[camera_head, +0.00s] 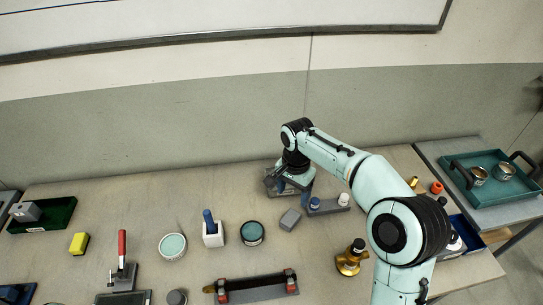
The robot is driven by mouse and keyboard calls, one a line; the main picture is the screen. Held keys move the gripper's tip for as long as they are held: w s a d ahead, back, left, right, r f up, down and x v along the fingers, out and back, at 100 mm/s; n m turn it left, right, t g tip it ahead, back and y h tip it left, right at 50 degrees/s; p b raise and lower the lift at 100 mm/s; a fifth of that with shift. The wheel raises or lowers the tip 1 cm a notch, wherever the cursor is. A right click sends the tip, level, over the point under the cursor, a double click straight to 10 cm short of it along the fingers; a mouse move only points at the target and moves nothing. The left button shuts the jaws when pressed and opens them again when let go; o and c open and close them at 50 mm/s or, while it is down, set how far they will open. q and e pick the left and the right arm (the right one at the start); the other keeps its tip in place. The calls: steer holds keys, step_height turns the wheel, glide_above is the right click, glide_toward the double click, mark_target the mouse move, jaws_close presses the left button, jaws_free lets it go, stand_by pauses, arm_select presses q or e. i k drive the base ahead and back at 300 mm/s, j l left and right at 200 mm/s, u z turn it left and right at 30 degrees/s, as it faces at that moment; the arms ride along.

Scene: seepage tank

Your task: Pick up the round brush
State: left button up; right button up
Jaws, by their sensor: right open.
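My right gripper (292,187) reaches down over the back middle of the table, its blue-grey fingers apart. It is open, and I see nothing held between the fingers. A low grey holder (327,206) with a blue-topped piece (315,202) and a white-topped piece (343,199) stands just right of the fingers. I cannot tell for sure which thing is the round brush; the gripper and wrist hide part of the table there. My left gripper is out of view.
A dark teal-topped tin (252,233), a white pot with a blue handle (212,234) and a pale round dish (172,246) stand left. A brass fitting (349,262) stands near my right arm. A wall rises behind.

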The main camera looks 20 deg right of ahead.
mark_target(208, 216)
steer(key=k, duration=1.5)
